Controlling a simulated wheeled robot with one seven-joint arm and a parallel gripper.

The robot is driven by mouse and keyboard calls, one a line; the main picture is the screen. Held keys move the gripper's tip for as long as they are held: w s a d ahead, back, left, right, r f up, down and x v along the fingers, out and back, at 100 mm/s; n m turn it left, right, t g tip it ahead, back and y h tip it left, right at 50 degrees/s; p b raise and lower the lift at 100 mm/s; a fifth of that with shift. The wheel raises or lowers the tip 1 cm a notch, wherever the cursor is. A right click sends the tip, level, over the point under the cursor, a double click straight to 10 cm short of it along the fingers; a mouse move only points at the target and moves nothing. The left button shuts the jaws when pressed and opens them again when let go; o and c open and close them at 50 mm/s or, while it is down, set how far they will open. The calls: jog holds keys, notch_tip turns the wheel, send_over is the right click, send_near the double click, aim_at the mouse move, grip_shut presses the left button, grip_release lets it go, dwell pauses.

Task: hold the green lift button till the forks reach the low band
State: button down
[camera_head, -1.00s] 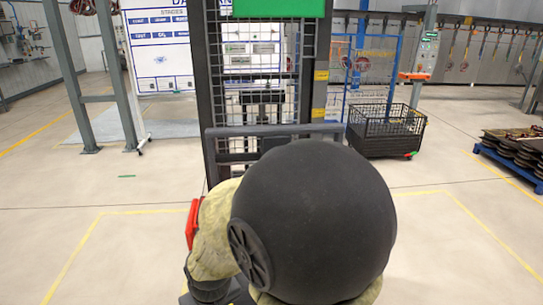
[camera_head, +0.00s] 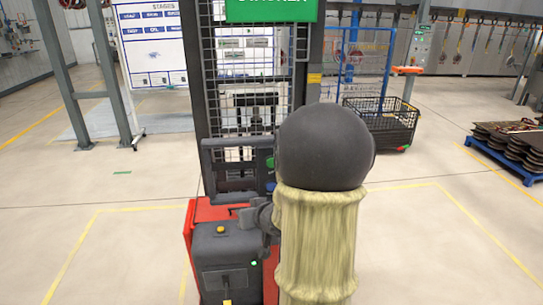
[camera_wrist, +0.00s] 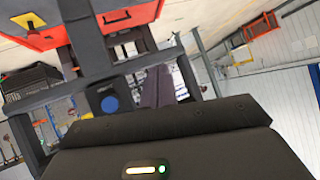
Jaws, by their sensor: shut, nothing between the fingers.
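The stacker stands ahead, with a dark mast (camera_head: 194,80) and a red base (camera_head: 200,212). Its dark control panel (camera_head: 228,172) bears a green button (camera_head: 270,162) above a blue button (camera_head: 270,187) at its right edge. In the wrist view the blue button (camera_wrist: 109,104) shows on the panel; I cannot make out the green one there. My gripper (camera_wrist: 158,74) is shut and empty, its dark fingers side by side near the panel. Whether it touches a button I cannot tell. A yellow band (camera_head: 314,78) marks the mast's right post. The forks cannot be made out clearly.
A black wire basket (camera_head: 385,130) stands behind on the right, and a blue pallet (camera_head: 500,160) with stacked dark parts lies farther right. A whiteboard (camera_head: 152,45) stands behind on the left. The floor on both sides of the stacker is clear.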

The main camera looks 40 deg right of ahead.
jog(key=s+d+r+m+t+y+p, duration=0.1)
jog(key=s+d+r+t+y+p, duration=0.2)
jog(key=s+d+r, duration=0.3)
notch_tip(320, 180, up, 3)
jog(key=shift+s+d+t+y+p, duration=0.15)
jog(key=shift+d+t+y+p, duration=0.3)
jog(key=shift+t+y, duration=0.45)
jog(key=shift+d, duration=0.1)
jog(key=w+d, duration=0.4)
jog(key=w, duration=0.3)
jog(key=shift+w+d, duration=0.25)
jog(key=shift+p, duration=0.35)
dwell(0.8)
